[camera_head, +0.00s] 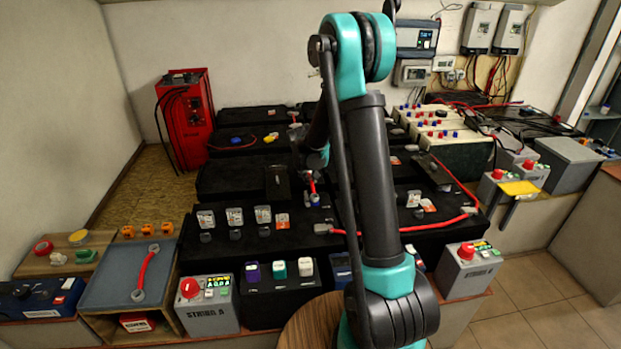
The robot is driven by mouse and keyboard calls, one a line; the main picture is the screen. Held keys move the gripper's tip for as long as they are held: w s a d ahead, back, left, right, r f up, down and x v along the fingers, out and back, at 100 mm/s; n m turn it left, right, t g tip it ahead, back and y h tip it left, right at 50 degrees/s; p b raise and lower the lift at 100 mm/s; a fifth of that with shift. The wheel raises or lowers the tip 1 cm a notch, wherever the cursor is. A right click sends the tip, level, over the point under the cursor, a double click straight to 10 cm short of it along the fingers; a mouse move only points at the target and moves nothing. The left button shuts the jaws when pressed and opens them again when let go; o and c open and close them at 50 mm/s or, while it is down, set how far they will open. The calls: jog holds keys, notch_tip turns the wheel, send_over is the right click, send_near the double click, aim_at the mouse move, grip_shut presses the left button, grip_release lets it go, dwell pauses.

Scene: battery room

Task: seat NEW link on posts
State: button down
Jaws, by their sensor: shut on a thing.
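My gripper (311,174) is small and partly hidden behind my own arm, over the middle of the black battery rows. It is shut on a short red link (313,187), whose lower end is close to a blue piece on the battery top. I cannot tell whether the link touches a post. Another red link (146,273) with grey ring ends lies on the grey tray (105,277) at the front left. A longer red cable (437,224) runs across the front battery row (245,250) to the right of my arm.
A grey box with a red button (207,304) stands at the front left, and a similar one (467,269) at the front right. A red charger (186,118) stands at the back left. My arm hides part of the middle. Open floor (545,270) lies at right.

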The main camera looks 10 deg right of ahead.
jog(key=shift+f, duration=0.65)
dwell(1.3)
jog(key=c, duration=1.5)
grip_release()
jog(key=shift+o, duration=0.4)
jog(key=o, duration=0.4)
jog(key=shift+c, duration=0.2)
jog(key=shift+r, duration=4.05)
